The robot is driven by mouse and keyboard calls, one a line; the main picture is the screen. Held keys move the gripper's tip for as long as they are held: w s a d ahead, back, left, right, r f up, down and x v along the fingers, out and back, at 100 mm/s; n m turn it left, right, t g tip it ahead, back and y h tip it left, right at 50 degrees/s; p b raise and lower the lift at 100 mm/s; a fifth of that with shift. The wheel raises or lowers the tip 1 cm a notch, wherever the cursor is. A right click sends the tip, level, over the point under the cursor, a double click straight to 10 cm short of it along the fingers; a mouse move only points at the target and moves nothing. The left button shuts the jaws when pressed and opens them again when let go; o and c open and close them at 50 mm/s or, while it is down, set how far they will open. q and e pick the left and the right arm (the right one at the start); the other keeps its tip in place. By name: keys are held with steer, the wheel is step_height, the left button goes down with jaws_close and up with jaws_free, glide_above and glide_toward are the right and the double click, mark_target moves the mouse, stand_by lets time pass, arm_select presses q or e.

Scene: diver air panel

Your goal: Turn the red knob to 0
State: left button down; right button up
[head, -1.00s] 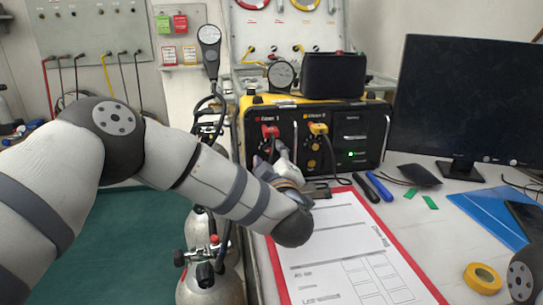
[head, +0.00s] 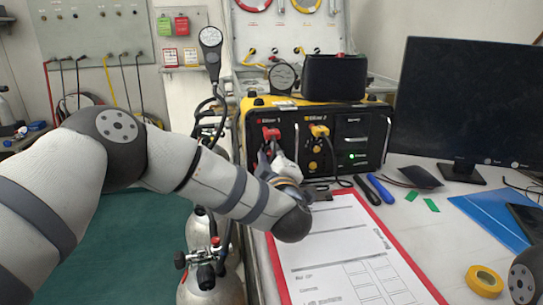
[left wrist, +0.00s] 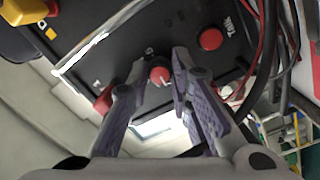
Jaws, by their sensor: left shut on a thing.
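The red knob (left wrist: 160,76) sits on the black panel face in the left wrist view, with a pale pointer line on it. My left gripper (left wrist: 160,68) is shut on this knob, one finger on either side. A small mark, perhaps a 0, shows on the panel above it. In the head view my left gripper (head: 275,155) is at the left part of the black and yellow panel box (head: 342,130), below a red connector (head: 270,133). The knob is hidden there by my gripper and wrist. My right gripper is out of view.
A red button (left wrist: 210,39) marked "Talk" lies close beside my fingers. A yellow connector (head: 319,130) with a cable is to the right. A clipboard (head: 425,275) lies below my wrist. Gas cylinders (head: 208,285) stand left of the table; a monitor (head: 465,105) stands right.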

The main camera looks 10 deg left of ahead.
arm_select(q)
steer(key=c, duration=1.4)
jaws_free()
steer(key=shift+c, duration=0.2)
steer(key=v, duration=1.2)
steer(key=shift+f, duration=0.15)
